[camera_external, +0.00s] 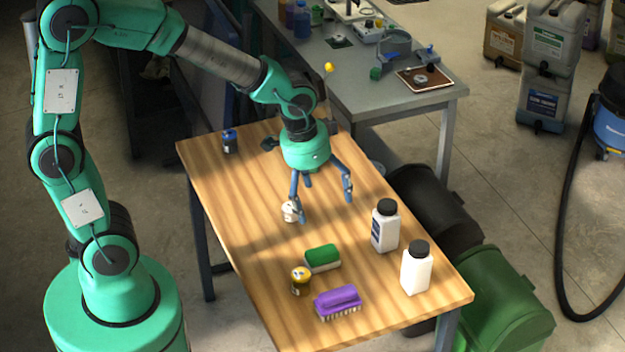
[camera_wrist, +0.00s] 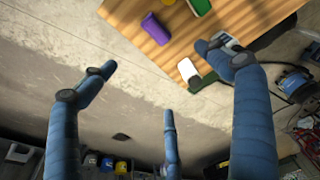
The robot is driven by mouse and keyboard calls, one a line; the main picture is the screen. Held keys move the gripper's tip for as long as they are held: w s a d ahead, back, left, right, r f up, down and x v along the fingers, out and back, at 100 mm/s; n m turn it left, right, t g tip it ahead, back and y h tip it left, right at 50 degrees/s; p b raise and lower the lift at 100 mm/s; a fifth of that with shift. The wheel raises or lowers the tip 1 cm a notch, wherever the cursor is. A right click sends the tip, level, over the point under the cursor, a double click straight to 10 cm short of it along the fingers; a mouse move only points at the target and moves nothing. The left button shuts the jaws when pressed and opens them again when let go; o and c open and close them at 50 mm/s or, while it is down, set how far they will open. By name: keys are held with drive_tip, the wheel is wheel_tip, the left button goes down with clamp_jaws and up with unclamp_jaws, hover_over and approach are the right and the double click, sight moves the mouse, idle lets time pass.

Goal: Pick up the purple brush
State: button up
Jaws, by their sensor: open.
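The purple brush (camera_external: 337,301) lies bristles down near the front end of the wooden table. In the wrist view its purple back (camera_wrist: 156,28) shows near the top, beyond my fingers. My gripper (camera_external: 322,205) is open and empty above the middle of the table, well behind the brush and apart from it. In the wrist view my blue fingers (camera_wrist: 165,95) are spread wide with nothing between them.
Two white bottles with black caps (camera_external: 386,226) (camera_external: 416,268) stand to the right. A whitish object (camera_external: 289,211) sits behind my left finger. A blue can (camera_external: 229,141) stands far left.

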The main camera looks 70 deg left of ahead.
drive_tip(key=w+f+g, duration=0.1)
drive_tip(key=w+f, duration=0.3)
drive_tip(key=f, duration=0.8)
drive_tip(key=g, duration=0.1)
hover_over(340, 295)
wheel_tip(340, 295, down, 10)
drive_tip(key=shift+w+r+b, duration=0.15)
drive_tip(key=shift+w+b, duration=0.05)
drive_tip(key=shift+b, duration=0.15)
drive_tip(key=shift+f+b, duration=0.85)
drive_tip(key=shift+f, duration=3.45)
drive_tip(key=shift+s+f+b, duration=0.15)
drive_tip(key=shift+f+b, duration=0.65)
drive_tip(key=shift+f, duration=1.8)
